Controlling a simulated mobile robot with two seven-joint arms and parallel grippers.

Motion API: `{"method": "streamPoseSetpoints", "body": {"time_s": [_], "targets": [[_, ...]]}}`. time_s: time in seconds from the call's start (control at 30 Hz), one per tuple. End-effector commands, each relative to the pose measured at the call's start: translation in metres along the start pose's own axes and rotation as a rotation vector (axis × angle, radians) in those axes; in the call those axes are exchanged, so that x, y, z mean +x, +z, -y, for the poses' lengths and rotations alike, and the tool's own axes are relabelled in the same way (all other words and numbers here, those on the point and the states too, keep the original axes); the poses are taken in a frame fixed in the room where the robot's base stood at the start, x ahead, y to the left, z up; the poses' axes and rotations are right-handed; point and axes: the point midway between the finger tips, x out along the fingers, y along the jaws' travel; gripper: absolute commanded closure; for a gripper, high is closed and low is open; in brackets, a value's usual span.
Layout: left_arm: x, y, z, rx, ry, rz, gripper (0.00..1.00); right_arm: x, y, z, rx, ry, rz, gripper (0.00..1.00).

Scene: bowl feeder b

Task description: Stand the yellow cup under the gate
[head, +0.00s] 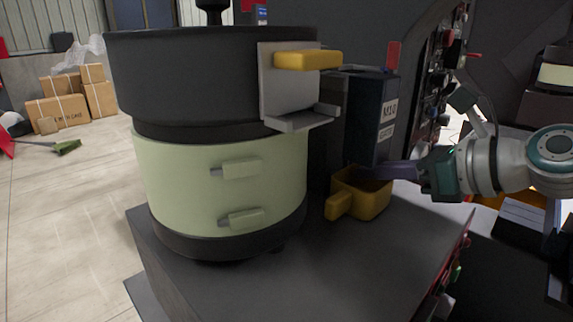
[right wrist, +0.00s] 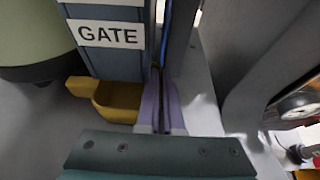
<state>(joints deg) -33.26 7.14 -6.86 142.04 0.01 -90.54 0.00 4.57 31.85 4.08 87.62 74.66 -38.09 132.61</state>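The yellow cup (head: 372,196) stands upright on the dark table top, its blocky handle pointing left toward the viewer. It also shows in the right wrist view (right wrist: 118,98), at the foot of a dark blue post (right wrist: 110,62) labelled GATE. In the head view this post (head: 372,118) rises just behind the cup. My right gripper (head: 375,172) comes in from the right, with its purple fingers low at the cup's far right side. In the right wrist view the fingers (right wrist: 160,95) lie close together, right of the cup; contact is unclear. My left gripper is not in view.
A round feeder with a dark bowl (head: 190,80) and pale green base (head: 215,180) stands left of the cup. A grey bracket (head: 285,85) with a yellow block (head: 308,60) overhangs nearby. The table top (head: 330,265) in front of the cup is clear.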

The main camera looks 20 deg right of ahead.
Motion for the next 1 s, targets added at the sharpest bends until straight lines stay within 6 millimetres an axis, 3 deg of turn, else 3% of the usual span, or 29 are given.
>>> {"method": "streamPoseSetpoints", "body": {"time_s": [0.03,0.3,0.67,1.0], "targets": [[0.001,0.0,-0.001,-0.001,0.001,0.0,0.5,0.001,-0.002,0.0,0.002,-0.001,0.002,1.0],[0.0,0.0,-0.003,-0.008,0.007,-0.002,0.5,0.001,-0.002,0.0,0.001,0.0,0.0,0.67],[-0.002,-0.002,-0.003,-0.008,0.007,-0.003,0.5,-0.004,0.002,0.0,0.0,-0.001,-0.001,0.67],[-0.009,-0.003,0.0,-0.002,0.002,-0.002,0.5,-0.067,0.001,-0.001,-0.003,0.0,-0.005,0.67]]}}
